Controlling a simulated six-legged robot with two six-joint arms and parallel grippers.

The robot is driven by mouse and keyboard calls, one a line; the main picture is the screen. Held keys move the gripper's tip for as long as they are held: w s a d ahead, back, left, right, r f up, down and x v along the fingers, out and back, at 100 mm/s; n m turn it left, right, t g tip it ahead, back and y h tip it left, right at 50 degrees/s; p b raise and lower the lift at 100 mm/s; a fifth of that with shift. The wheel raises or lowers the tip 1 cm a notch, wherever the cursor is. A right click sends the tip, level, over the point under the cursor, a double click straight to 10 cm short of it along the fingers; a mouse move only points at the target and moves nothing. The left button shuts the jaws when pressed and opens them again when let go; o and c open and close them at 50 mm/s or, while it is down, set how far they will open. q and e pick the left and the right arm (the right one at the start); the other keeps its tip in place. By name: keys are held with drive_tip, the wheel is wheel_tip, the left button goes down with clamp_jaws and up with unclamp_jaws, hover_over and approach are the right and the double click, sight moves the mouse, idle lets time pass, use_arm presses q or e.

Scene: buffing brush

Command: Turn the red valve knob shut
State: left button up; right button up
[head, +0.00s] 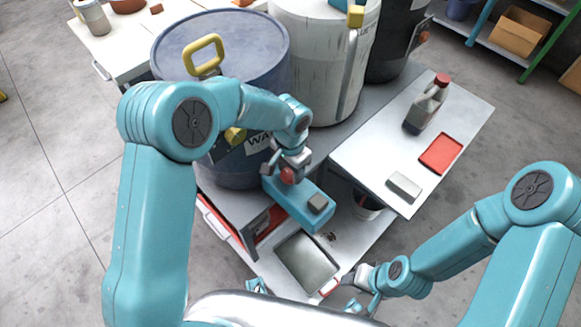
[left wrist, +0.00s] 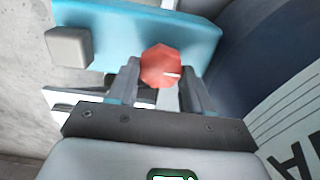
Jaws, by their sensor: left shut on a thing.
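The red valve knob (head: 288,176) sits on a teal block-shaped body (head: 300,203) beside the blue drum. In the left wrist view the knob (left wrist: 160,66) is faceted, with a short white mark pointing right. My left gripper (left wrist: 160,82) has a finger on each side of the knob and is shut on it. In the head view, the left gripper (head: 290,163) reaches the knob from above and partly covers it. My right gripper (head: 360,289) is low near the metal tray, away from the knob; its jaws are too small to judge.
A blue drum (head: 220,50) and a white drum (head: 315,60) stand behind the valve. A grey tray (head: 306,262) lies in front. A white side table (head: 375,150) holds a bottle (head: 426,104), a red tray (head: 441,153) and a grey block (head: 403,187).

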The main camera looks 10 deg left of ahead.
sight(291, 172)
use_arm(q)
drive_tip(key=shift+w+r, duration=0.1)
idle(0.3)
drive_tip(key=o, duration=1)
drive_tip(key=shift+o, duration=0.2)
wheel_tip(291, 172, up, 16)
drive_tip(key=p, duration=0.2)
drive_tip(key=shift+r, duration=0.15)
